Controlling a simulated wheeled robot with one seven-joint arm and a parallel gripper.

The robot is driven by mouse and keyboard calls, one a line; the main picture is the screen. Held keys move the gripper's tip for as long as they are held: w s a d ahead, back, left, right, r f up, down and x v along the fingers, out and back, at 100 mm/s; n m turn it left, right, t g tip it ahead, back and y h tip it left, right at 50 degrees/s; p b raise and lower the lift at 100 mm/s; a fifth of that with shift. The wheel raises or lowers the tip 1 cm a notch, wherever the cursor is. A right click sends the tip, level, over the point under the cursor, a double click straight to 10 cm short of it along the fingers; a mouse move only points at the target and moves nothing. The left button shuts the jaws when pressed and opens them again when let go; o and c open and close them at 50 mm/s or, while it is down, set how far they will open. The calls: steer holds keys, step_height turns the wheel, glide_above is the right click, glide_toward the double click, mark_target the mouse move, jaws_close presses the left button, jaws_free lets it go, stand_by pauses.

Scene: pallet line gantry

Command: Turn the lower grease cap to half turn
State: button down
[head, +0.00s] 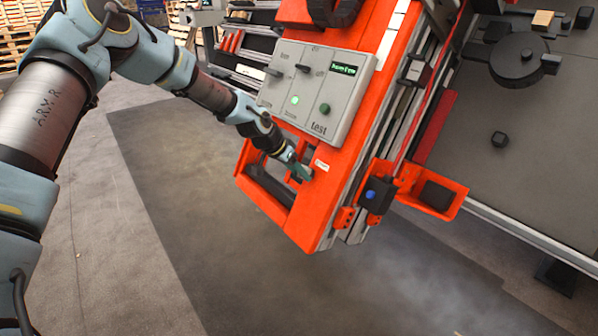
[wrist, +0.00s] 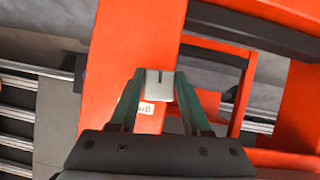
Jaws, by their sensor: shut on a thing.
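A light grey cap (wrist: 160,86) with a short dark mark at its upper edge sits against the orange upright (wrist: 128,45) in the wrist view. My gripper (wrist: 159,92) is shut on it, one teal finger on each side. In the head view my gripper (head: 300,169) reaches the lower part of the orange upright (head: 325,190), and its fingers hide the cap. A small white label (head: 321,165) is just right of the fingers. In the wrist view the label (wrist: 146,108) is partly covered and its text is not fully readable.
A grey control box (head: 318,92) with switches, a lit green lamp and a green display is mounted just above my gripper. An orange open frame (head: 262,187) lies left of it. Open floor lies below.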

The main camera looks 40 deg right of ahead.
steer(key=shift+m+t, duration=0.3)
steer(key=shift+m, duration=0.2)
stand_by(0.3)
steer(key=shift+c, duration=1.8)
jaws_free()
steer(key=p+v, duration=0.2)
steer(key=v, duration=0.8)
steer(key=shift+a+r, duration=0.2)
steer(key=shift+r, duration=0.1)
